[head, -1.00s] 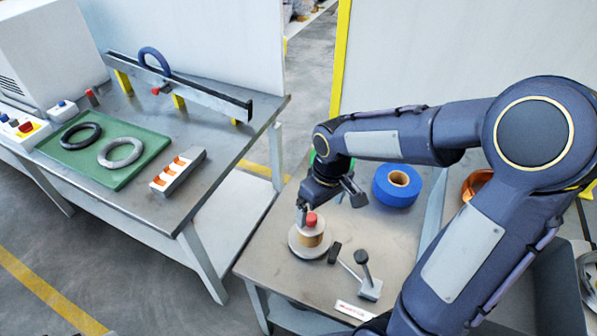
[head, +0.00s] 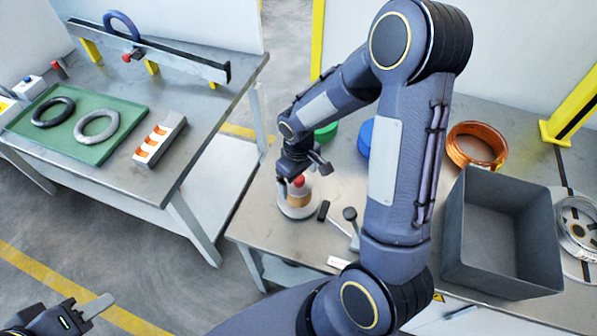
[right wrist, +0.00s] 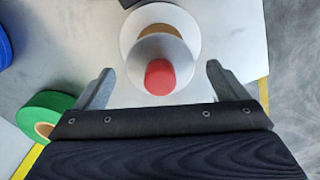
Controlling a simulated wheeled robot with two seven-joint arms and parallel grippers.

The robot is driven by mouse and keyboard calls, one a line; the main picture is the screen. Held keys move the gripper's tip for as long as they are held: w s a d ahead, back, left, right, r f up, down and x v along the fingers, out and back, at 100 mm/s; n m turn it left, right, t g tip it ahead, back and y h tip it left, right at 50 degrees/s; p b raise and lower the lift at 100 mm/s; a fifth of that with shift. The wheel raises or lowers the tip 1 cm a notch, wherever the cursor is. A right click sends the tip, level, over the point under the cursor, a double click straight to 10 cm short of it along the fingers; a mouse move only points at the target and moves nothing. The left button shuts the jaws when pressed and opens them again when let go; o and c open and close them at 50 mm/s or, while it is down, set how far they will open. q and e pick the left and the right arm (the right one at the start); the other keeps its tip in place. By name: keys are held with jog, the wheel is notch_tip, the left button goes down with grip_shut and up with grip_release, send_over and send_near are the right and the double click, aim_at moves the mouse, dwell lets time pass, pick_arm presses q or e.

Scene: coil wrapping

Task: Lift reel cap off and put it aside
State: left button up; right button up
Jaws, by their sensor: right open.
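The reel cap is a pale disc (right wrist: 148,50) with a red knob (right wrist: 160,78), sitting on a reel with a white flange (right wrist: 131,28) and a tan core (right wrist: 162,31). In the head view the red knob (head: 298,181) shows above the tan core (head: 299,200), on the near workbench. My right gripper (right wrist: 162,84) is open, with one finger on each side of the knob and a gap to both. In the head view it (head: 296,172) is directly over the reel. My left gripper (head: 85,314) is at the bottom left, away from the bench; its opening is unclear.
A lever tool (head: 350,220) stands just right of the reel. Behind are a green roll (head: 326,132) and a blue roll (head: 365,138). A grey bin (head: 505,230) and copper coil (head: 476,146) are at the right. The bench in front of the reel is mostly clear.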

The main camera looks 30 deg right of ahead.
jog(key=c, duration=1.2)
jog(key=shift+r+p, duration=1.6)
jog(key=shift+r, duration=0.65)
